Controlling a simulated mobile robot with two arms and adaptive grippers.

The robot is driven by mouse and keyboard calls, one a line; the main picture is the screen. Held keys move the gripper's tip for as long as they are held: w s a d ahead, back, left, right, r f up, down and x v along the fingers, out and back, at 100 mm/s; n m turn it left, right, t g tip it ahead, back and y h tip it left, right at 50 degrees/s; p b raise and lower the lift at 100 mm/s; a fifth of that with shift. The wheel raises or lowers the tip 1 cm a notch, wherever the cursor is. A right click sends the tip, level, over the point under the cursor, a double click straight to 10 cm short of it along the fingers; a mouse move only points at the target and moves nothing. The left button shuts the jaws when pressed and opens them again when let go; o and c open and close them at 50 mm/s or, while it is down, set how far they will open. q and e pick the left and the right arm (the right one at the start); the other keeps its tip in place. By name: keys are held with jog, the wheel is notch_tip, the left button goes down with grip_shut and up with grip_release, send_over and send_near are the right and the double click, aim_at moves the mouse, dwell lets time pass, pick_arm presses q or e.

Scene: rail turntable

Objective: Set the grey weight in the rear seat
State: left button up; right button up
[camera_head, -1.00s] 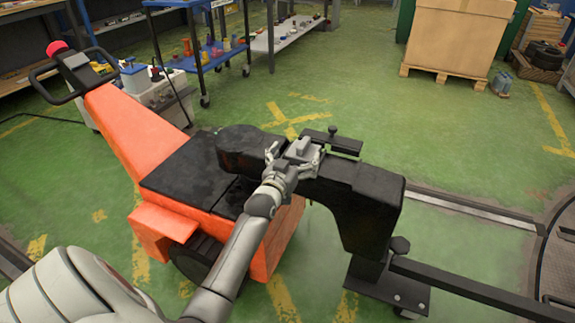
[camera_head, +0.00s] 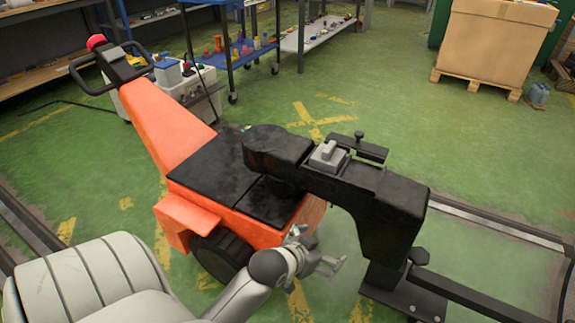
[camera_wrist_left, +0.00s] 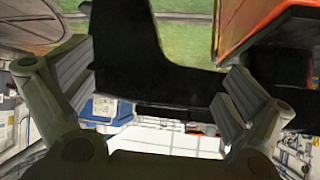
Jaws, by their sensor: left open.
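The grey weight (camera_head: 328,155), a small block with a raised knob, rests on top of the black arm (camera_head: 375,189) of the orange machine (camera_head: 165,128). It sits beside a black clamp bar (camera_head: 360,146). The seat under it is hidden, and I cannot tell whether it is fully down. My left gripper (camera_head: 328,264) is open and empty, low in front of the black arm and clear of the weight. In the left wrist view its fingers (camera_wrist_left: 160,78) are spread with nothing held, and dark machine parts show beyond them. My right gripper is not in view.
A black foot plate (camera_head: 405,297) and a rail bar (camera_head: 500,294) lie to the right of my left gripper. A blue cart (camera_head: 235,55) and a cardboard crate (camera_head: 493,42) stand at the back. Green floor (camera_head: 450,140) is clear behind the black arm.

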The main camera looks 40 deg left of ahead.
pick_arm(q)
jog(key=s+d+f+g, duration=0.1)
jog(key=s+d+g, duration=0.2)
jog(key=s, duration=0.6)
jog(key=s+d+f+m+g, duration=0.1)
jog(key=s+d+g, duration=0.2)
jog(key=s, duration=0.7)
jog(key=shift+s+d+g, duration=0.25)
jog(key=shift+g, duration=0.25)
jog(key=shift+f, duration=0.1)
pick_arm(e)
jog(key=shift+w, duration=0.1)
